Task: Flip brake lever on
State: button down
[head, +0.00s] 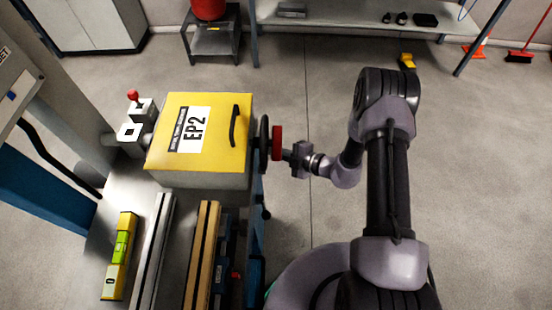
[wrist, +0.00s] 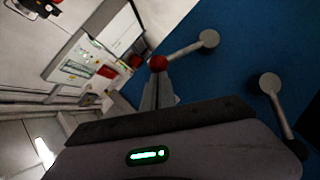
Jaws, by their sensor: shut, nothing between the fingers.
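A red ball knob (wrist: 158,63) shows in the wrist view just beyond my fingertips, with a grey rod beside it. I cannot tell whether it is the brake lever or whether my fingers touch it. My gripper (head: 287,154) is shut and empty in the head view, close to the right side of a red round part (head: 277,142) on the yellow-topped machine (head: 225,155). In the wrist view my gripper (wrist: 160,88) points toward the blue panel (wrist: 230,75). Two grey round-ended levers stand there, one upper (wrist: 209,38) and one at right (wrist: 270,82).
A black handwheel (head: 264,135) sits beside the red part. Another red-knobbed lever (head: 132,95) stands at the machine's left end. A yellow level (head: 119,256) and metal bars lie on the bench in front. The floor at right is mostly open; a shelf (head: 350,20) stands behind.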

jog(key=w+f+m+g+b, duration=0.1)
jog(key=w+b, duration=0.1)
jog(key=w, duration=0.4)
jog(key=shift+f, duration=0.35)
jog(key=shift+d, duration=0.15)
dwell(0.3)
jog(key=r+p+v, duration=0.1)
jog(key=p+v, duration=0.3)
jog(key=v, duration=1.3)
